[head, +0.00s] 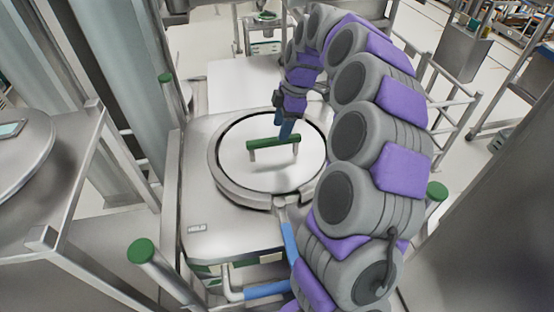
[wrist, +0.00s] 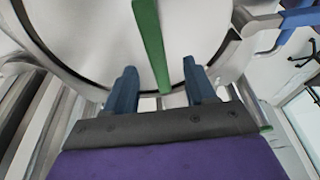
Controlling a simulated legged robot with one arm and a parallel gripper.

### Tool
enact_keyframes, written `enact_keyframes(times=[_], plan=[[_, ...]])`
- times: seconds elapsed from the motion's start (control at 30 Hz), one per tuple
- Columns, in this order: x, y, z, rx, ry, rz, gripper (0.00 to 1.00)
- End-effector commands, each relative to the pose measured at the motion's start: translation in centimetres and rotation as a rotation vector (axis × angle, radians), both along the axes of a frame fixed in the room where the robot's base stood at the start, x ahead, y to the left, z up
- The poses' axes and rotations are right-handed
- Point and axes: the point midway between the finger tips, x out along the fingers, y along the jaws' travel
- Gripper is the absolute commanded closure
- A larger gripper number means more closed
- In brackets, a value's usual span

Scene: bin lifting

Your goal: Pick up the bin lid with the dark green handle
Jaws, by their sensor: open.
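The bin lid (head: 240,172) is a round pale disc with a metal rim, lying flat on top of the metal bin. Its dark green bar handle (head: 274,143) stands on two short posts across the middle of the lid. In the wrist view the green handle (wrist: 151,45) runs up the picture between my two blue fingers. My gripper (wrist: 160,82) is open, with one finger on each side of the handle's line. In the head view my gripper (head: 287,130) is at the handle's right part. I cannot tell whether the fingers touch it.
A metal frame with green-capped posts (head: 142,251) surrounds the bin. A blue-gripped bar (head: 268,290) is at the bin's front. A steel table (head: 70,165) with a round top piece stands at the left. Metal rails (head: 455,105) stand at the right.

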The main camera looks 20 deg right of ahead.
Motion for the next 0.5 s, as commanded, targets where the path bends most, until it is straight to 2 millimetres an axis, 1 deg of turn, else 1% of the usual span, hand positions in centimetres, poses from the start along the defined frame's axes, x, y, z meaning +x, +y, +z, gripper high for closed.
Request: enact_keyframes(times=[0.03,0.1,0.2,0.37,0.5], plan=[[0.0,0.4,-1.0,0.000,0.002,0.003,0.45],[0.1,0.5,-1.9,0.000,-0.001,0.001,0.45],[0.2,0.2,-2.6,0.005,-0.002,0.000,0.45],[0.3,-0.3,-3.3,0.010,-0.003,0.000,0.45],[0.6,0.1,-4.6,0.010,-0.001,0.000,0.45]])
